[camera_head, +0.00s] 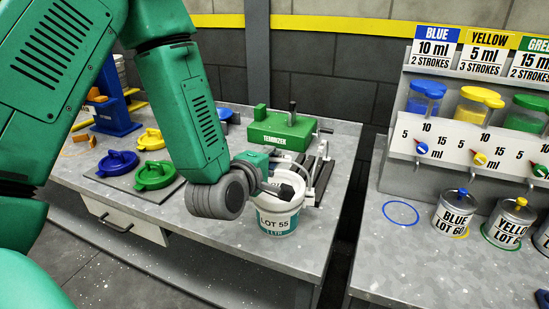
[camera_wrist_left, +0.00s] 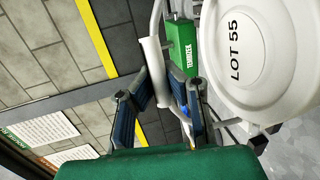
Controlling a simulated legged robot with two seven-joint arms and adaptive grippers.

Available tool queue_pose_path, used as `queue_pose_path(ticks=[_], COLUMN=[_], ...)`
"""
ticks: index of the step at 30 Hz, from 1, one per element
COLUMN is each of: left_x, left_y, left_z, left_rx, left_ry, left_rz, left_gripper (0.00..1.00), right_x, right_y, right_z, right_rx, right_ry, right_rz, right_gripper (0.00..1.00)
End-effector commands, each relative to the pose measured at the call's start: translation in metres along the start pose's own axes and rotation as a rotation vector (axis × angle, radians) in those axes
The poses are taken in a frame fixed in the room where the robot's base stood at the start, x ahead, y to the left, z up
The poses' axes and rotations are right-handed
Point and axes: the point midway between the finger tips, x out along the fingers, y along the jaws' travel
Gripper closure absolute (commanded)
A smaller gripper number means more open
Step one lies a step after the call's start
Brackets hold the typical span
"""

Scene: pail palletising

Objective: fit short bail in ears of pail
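The white-and-teal pail (camera_head: 277,226), labelled LOT 55, stands upright near the front right of the left bench. Its white lid fills the upper right of the left wrist view (camera_wrist_left: 265,50). My left gripper (camera_head: 281,190) is over the pail's rim in the head view. The bail's pale wire runs beside the lid. Whether its ends sit in the ears cannot be made out. My right gripper is not in view.
A green TEMRIZEK block (camera_head: 282,130) and a metal fixture (camera_head: 318,172) stand behind the pail. Blue (camera_head: 117,163), green (camera_head: 155,175) and yellow (camera_head: 150,139) lids lie left. Past a gap, the right bench holds labelled cans (camera_head: 453,214) and a dispenser rack (camera_head: 470,150).

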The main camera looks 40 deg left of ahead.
Motion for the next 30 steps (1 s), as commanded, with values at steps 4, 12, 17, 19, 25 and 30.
queue_pose_path(ticks=[4, 12, 17, 19, 25, 30], left_x=[0.0012, 0.0012, 0.0012, 0.0012, 0.0012, 0.0012], left_y=[-0.0047, -0.0049, -0.005, -0.005, -0.005, -0.005], left_z=[-0.0002, -0.0001, 0.0, 0.0, 0.0, 0.0001], left_rx=[-0.001, 0.0, 0.0, 0.0, 0.0, 0.0], left_ry=[0.0, 0.0, 0.0, 0.0, 0.0, -0.001], left_rz=[0.0, 0.001, 0.0, 0.0, 0.0, 0.0], left_gripper=[1.0, 0.71, 0.71, 0.71, 0.71, 0.71], right_x=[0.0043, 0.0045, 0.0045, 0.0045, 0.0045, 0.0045], right_y=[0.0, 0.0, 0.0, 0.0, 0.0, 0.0], right_z=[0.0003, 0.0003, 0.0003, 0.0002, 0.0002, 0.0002], right_rx=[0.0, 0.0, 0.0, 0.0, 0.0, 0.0], right_ry=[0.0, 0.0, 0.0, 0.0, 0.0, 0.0], right_rz=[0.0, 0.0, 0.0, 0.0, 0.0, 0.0], right_gripper=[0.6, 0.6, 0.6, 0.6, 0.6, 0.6])
